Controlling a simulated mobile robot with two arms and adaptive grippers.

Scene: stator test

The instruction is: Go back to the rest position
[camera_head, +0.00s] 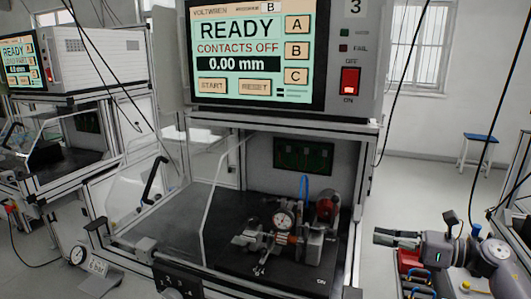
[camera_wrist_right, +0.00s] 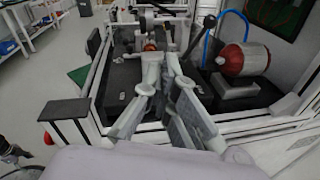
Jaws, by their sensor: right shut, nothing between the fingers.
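My right gripper (camera_head: 384,237) is at the right of the head view, its dark fingers pointing left toward the test station (camera_head: 358,215) from outside its right post. In the right wrist view my right gripper (camera_wrist_right: 160,62) has its fingers shut with nothing between them. Behind them is the station's black plate with the fixture (camera_wrist_right: 152,45). The fixture with its dial gauge (camera_head: 285,218) also stands inside the station in the head view. No held part shows.
The screen (camera_head: 240,45) reads READY, CONTACTS OFF, 0.00 mm. A clear guard (camera_head: 150,200) stands at the station's left.

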